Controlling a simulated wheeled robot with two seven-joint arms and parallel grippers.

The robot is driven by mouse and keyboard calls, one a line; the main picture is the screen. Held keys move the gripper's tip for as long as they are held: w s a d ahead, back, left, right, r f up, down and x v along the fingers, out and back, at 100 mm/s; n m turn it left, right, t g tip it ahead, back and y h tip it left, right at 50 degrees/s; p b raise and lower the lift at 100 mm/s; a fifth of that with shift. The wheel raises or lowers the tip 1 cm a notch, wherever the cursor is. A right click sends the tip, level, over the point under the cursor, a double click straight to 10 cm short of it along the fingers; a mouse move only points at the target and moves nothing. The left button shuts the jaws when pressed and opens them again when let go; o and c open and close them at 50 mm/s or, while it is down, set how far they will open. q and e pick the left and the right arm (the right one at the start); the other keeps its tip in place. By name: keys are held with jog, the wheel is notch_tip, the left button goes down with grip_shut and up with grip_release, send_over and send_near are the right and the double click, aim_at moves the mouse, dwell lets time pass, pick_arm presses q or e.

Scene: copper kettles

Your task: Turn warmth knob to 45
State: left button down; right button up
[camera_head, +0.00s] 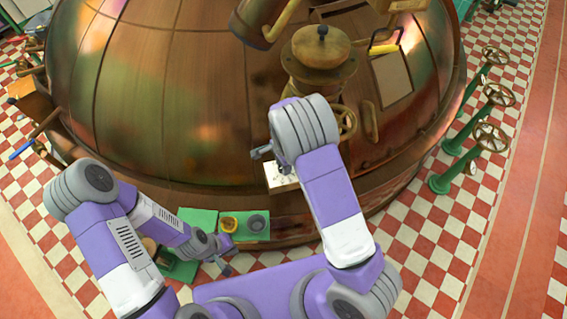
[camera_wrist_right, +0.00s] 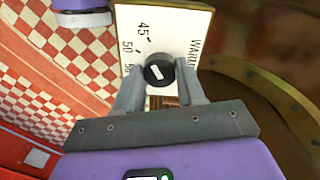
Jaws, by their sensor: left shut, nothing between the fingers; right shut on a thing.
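The warmth knob (camera_wrist_right: 158,72) is black and round with a white pointer mark, in the right wrist view. It sits on a cream dial plate (camera_wrist_right: 133,20) printed with "45", "50", a partly hidden number and part of the word "WARM". The pointer mark lies slantwise; I cannot tell which number it points at. My right gripper (camera_wrist_right: 159,76) is shut on the knob, one finger each side. In the head view the plate (camera_head: 278,180) shows below my right gripper (camera_head: 262,153), and the knob is hard to make out. My left gripper (camera_head: 223,268) is shut and empty, low over the floor.
The large copper kettle (camera_head: 140,100) fills the middle. A green box (camera_head: 257,238) with a yellow and a grey round part stands near my left gripper. Green valve stands (camera_head: 465,160) with handwheels are at the right. Checkered floor (camera_head: 420,245) is open at lower right.

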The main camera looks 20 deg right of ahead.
jog(key=shift+w+a, duration=0.1)
dwell(0.3)
jog(key=o, duration=1.1)
jog(key=shift+c, duration=0.2)
notch_tip(320, 180, up, 8)
jog(key=shift+f, duration=0.15)
jog(key=shift+f, duration=0.1)
